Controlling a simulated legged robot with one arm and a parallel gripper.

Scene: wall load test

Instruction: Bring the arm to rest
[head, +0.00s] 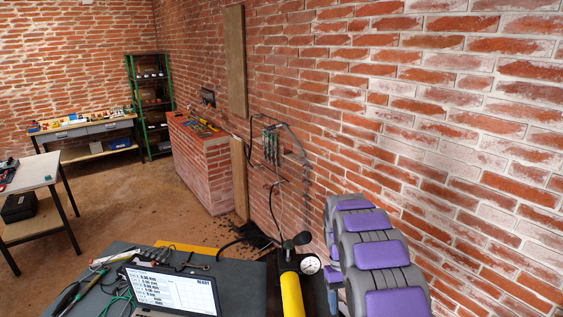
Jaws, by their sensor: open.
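No gripper fingers show in the head view, so my gripper is not seen here. A row of grey rounded segments with purple pads (382,254) rises at the lower right, close to the brick wall. I cannot tell from this frame whether it is my arm. It hides part of the wall's lower edge and the floor behind it.
A dark table (235,283) in front bears a laptop (172,291) and tools. Beside it are a yellow cylinder (292,295) and a gauge (310,264). Floor (125,200) at left is partly clear.

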